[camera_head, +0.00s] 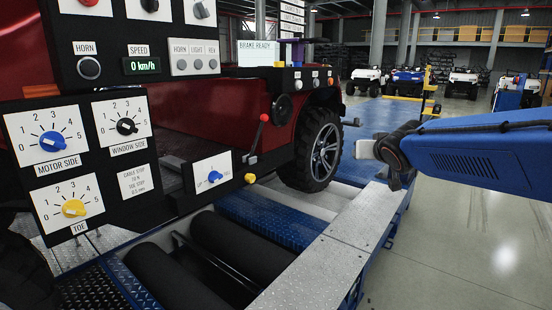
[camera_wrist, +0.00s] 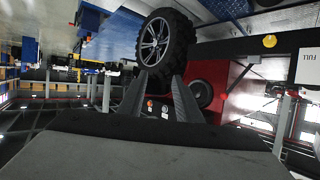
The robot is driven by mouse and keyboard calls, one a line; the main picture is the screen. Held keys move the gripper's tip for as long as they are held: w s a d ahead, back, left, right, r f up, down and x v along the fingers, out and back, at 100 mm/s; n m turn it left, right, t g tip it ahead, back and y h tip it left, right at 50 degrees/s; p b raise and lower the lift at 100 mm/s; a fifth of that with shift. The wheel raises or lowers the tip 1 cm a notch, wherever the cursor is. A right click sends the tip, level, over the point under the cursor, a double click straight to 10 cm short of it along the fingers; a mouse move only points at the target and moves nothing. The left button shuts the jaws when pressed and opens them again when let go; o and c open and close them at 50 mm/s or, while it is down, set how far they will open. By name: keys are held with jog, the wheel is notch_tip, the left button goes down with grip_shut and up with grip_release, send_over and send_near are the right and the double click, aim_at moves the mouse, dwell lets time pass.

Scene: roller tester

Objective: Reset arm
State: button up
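My arm reaches in from the right in the head view, and my gripper (camera_head: 366,149) is held in the air beside the vehicle's wheel. In the wrist view my gripper (camera_wrist: 160,77) has its two grey fingers apart, with nothing visible between them but the background. The wheel (camera_head: 324,151) of the red vehicle (camera_head: 200,125) stands behind the roller tester's rollers (camera_head: 235,245). The wheel also shows beyond the fingertips in the tilted wrist view (camera_wrist: 164,40); no contact is visible.
A control panel (camera_head: 108,140) with blue, black and yellow knobs fills the left; its display (camera_head: 142,66) reads 0 km/h. A red-knobbed lever (camera_head: 258,135) stands near the wheel. A metal ledge (camera_head: 325,262) edges the tester. Floor (camera_head: 455,240) at right is clear.

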jog(key=s+f+g, duration=0.3)
jog(key=s+f, duration=0.4)
jog(key=s, duration=0.6)
jog(key=s+d+f+g, duration=0.1)
jog(key=s+f+g, duration=0.2)
jog(key=s+f, duration=0.4)
jog(key=s+d+f+g, duration=0.1)
jog(key=s+f, duration=0.6)
jog(key=s, duration=1.2)
jog(key=shift+d+g, duration=0.15)
jog(key=shift+g, duration=0.75)
jog(key=shift+w, duration=0.1)
